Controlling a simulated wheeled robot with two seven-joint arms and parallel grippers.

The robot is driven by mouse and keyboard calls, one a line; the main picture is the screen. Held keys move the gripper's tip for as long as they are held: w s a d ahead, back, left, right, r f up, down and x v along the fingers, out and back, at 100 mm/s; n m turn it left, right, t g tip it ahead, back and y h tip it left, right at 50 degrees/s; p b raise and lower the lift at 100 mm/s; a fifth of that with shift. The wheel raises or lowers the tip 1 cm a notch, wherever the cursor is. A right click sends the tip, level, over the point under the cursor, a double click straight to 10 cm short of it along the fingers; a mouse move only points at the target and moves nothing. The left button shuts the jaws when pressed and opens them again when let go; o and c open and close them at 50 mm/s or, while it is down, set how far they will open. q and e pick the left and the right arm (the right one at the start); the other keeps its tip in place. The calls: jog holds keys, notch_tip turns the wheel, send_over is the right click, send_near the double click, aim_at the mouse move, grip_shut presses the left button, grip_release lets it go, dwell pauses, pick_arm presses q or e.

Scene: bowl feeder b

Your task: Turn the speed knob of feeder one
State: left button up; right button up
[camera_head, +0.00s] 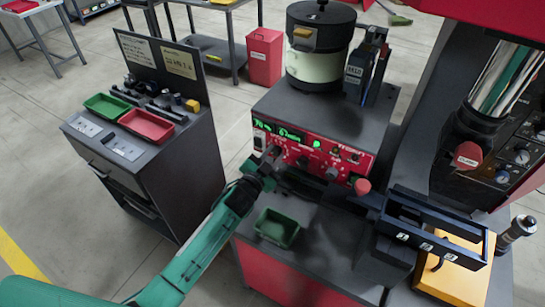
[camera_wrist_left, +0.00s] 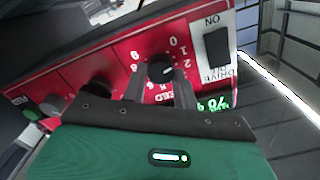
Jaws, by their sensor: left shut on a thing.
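The feeder's red control panel (camera_head: 318,149) is on the front of a dark cabinet in the head view, with green lit displays at its left. The black speed knob (camera_wrist_left: 160,71) shows upside down in the left wrist view, inside a white number scale with partly hidden lettering below. My left gripper (camera_head: 270,157) reaches the panel's left part. In the left wrist view its fingers (camera_wrist_left: 159,88) stand on either side of the speed knob and are shut on it. In the head view the gripper hides this knob. My right gripper is not seen.
Other knobs (camera_wrist_left: 96,88) sit along the panel beside the left gripper. A DRIVE switch (camera_wrist_left: 217,48) is close on the other side. A small green tray (camera_head: 277,228) lies below the gripper. A bowl feeder (camera_head: 320,65) stands on top; a dark side cabinet (camera_head: 140,160) is at left.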

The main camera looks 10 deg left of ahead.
pick_arm(q)
jog(key=m+b, duration=0.1)
jog(key=m, duration=0.5)
jog(key=shift+d+f, duration=0.1)
jog(key=shift+f, duration=0.05)
jog(key=m, duration=0.5)
jog(key=shift+b, duration=0.4)
jog(key=shift+f+m, duration=0.1)
jog(key=shift+m, duration=0.3)
jog(key=o, duration=1)
jog(key=shift+s, duration=0.15)
jog(key=shift+b+v, duration=1.6)
jog(key=shift+v, duration=5.25)
